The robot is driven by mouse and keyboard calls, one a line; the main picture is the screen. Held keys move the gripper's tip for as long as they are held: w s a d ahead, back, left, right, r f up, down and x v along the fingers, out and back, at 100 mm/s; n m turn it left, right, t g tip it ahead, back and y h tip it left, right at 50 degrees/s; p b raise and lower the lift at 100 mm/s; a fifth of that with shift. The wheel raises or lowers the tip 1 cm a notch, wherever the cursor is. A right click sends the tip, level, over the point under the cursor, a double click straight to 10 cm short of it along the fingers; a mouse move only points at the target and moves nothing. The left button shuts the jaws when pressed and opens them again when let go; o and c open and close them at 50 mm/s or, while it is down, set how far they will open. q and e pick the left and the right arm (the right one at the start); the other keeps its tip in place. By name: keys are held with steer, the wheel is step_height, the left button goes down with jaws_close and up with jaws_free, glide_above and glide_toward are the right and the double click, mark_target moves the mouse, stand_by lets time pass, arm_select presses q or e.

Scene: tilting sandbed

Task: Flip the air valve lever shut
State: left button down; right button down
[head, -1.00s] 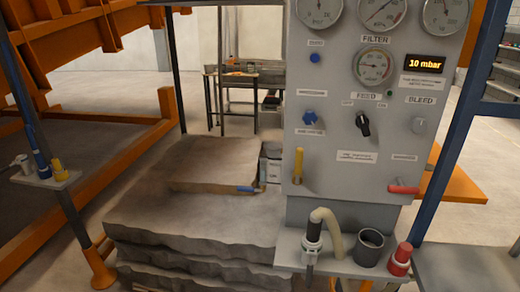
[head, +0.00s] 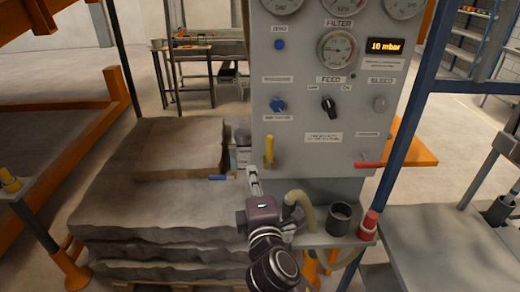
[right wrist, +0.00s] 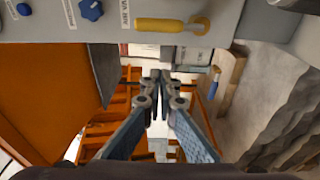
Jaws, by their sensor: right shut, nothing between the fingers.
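The yellow lever (head: 269,149) is on the lower left of the grey control panel (head: 325,160). It stands upright in the head view. In the right wrist view the yellow lever (right wrist: 165,25) lies across the top of the picture, beside a small label. My right gripper (head: 253,176) is just below and left of the lever, with its fingers pointing up. In the right wrist view the right gripper (right wrist: 160,78) has its fingertips together and empty, apart from the lever in the picture. My left gripper is out of view.
A red lever (head: 369,164) sits at the panel's lower right. A grey cup (head: 341,219) and a red-capped fitting (head: 368,225) stand on the shelf below, near a beige hose (head: 299,203). Stone slabs (head: 160,205) with a blue-handled tool (head: 217,178) lie to the left.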

mark_target(269, 154)
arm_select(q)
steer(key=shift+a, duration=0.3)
arm_select(e)
steer(key=shift+r, duration=0.25)
steer(key=shift+w, duration=0.1)
